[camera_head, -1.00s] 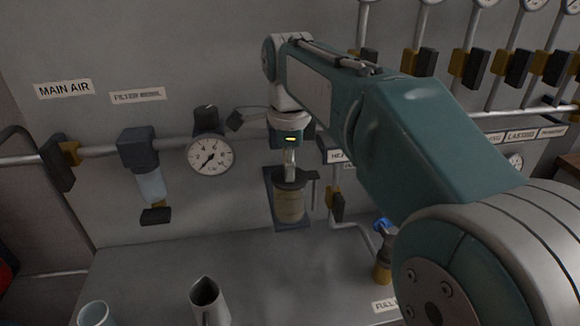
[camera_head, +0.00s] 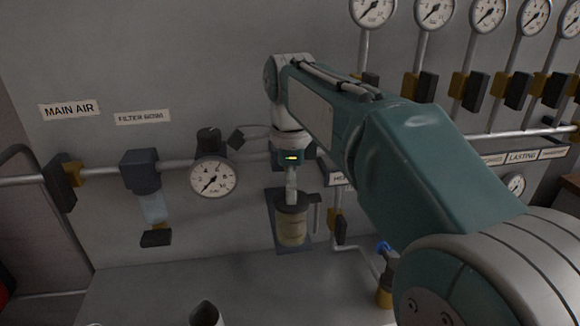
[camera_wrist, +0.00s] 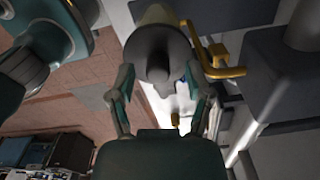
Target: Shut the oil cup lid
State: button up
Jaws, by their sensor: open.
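The oil cup (camera_head: 291,226) hangs on the wall panel, with a dark top and a pale yellowish body. A dark upright piece (camera_head: 316,213) stands at its right side; I cannot tell whether this is part of the lid. My gripper (camera_head: 291,188) is directly above the cup, pointing down, close to its top. I cannot tell whether it touches. In the wrist view my gripper (camera_wrist: 157,80) has its two fingers apart, with a dark round piece, probably the cup's top (camera_wrist: 158,52), beyond and between them. The lid's position is not clear.
A pressure gauge (camera_head: 213,177) and a filter bowl (camera_head: 154,207) are left of the cup. A valve with a dark handle (camera_head: 340,229) and a blue-topped valve (camera_head: 384,249) are to its right. A jug (camera_head: 206,314) stands on the bench below.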

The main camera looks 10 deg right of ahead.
notch_tip(320, 180, up, 11)
dwell(0.4)
jog(key=shift+a, duration=0.1)
